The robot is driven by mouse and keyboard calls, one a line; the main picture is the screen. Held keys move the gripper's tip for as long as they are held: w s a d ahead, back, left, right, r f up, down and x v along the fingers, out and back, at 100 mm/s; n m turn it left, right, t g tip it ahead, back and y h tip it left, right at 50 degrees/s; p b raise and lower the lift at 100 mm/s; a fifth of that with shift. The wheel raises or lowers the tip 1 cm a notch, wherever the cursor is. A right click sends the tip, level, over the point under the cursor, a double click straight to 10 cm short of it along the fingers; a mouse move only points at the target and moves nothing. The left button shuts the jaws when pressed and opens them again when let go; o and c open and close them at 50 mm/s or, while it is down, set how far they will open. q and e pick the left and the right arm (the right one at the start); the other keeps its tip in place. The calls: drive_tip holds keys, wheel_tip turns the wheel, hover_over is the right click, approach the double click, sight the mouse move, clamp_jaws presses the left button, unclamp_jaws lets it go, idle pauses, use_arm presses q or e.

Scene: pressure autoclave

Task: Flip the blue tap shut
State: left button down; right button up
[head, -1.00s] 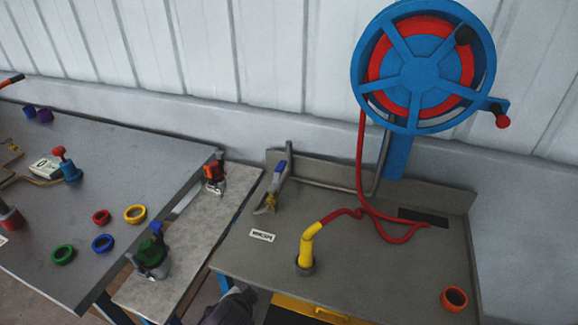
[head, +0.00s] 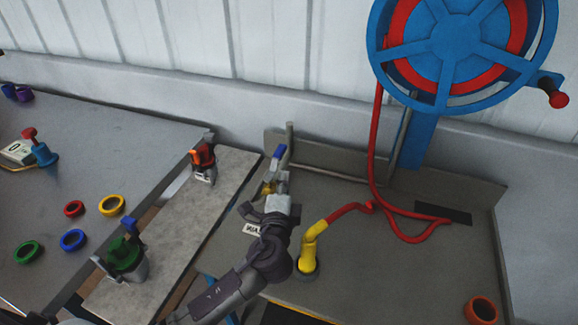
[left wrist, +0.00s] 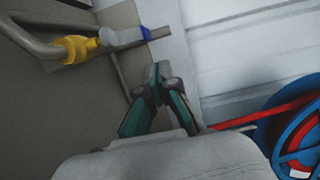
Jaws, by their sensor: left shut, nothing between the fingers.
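The blue tap (head: 279,152) stands at the back left of the grey bench; its lever has a blue end and points up. My left gripper (head: 282,180) is just in front of the tap and hides its lower part. In the left wrist view the tap's blue lever end (left wrist: 146,34) is at the top, on a grey lever beside a yellow collar (left wrist: 75,48) on a grey pipe. There my left gripper (left wrist: 158,75) is shut and empty, below and right of the lever end, with a visible gap in the picture. My right gripper is not in view.
A yellow spout (head: 308,249) with a red hose (head: 410,213) stands right of my left arm. A blue hose reel (head: 460,45) hangs on the wall. A side shelf (head: 190,215) carries a red and a green fitting. The bench's right part is mostly clear.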

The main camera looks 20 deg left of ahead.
use_arm(q)
drive_tip(key=f+x, duration=0.2)
drive_tip(key=x, duration=0.8)
drive_tip(key=shift+w, duration=0.15)
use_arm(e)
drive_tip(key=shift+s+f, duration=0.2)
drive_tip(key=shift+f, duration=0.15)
